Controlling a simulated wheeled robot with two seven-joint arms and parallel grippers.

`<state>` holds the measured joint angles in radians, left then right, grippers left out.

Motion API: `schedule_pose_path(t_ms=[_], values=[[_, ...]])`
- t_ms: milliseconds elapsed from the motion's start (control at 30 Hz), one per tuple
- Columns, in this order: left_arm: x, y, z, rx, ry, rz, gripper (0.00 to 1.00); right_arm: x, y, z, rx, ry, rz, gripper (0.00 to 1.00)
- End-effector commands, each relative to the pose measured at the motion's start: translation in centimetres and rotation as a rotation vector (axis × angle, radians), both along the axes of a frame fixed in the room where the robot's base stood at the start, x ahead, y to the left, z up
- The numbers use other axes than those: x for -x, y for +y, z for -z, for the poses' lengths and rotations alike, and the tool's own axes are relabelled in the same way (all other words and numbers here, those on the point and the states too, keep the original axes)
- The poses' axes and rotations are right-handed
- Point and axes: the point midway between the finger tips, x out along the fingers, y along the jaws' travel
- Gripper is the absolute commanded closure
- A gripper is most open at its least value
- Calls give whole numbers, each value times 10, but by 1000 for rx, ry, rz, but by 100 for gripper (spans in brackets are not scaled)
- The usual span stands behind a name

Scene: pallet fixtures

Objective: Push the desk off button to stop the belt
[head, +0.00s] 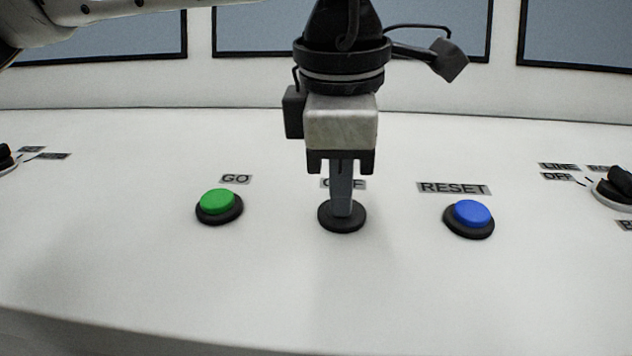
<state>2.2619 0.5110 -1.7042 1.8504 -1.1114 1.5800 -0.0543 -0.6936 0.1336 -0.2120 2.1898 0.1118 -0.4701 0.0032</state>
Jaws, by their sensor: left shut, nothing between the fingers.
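The off button's black round base (342,224) is in the middle of the desk in the head view, between the other two buttons. Its label (352,184) is partly covered by my gripper. My left gripper (342,212) points straight down over this button, with its fingers shut and nothing between them. The fingertips are at the button's centre and appear to touch it. The button's cap is hidden behind the fingers, so I cannot tell how far it is pressed. My right gripper is not in view.
A green GO button (218,202) is left of the gripper and a blue RESET button (471,217) is right of it. A rotary switch (614,187) sits at the right edge, and another shows partly at the left edge. The front of the white desk (330,300) is clear.

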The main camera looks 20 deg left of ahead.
Motion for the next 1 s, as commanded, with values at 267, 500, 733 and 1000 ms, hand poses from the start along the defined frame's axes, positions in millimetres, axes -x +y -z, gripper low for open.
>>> schedule_pose_path(t_ms=[267, 500, 733, 1000], values=[[3, -2, 15, -20, 31, 13, 100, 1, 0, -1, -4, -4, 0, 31], [5, -3, -1, -17, 27, 15, 100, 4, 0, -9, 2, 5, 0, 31], [9, -7, -51, -6, 1, 19, 100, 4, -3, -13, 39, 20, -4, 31], [19, -8, -111, -6, -1, 17, 100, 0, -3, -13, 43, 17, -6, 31]])
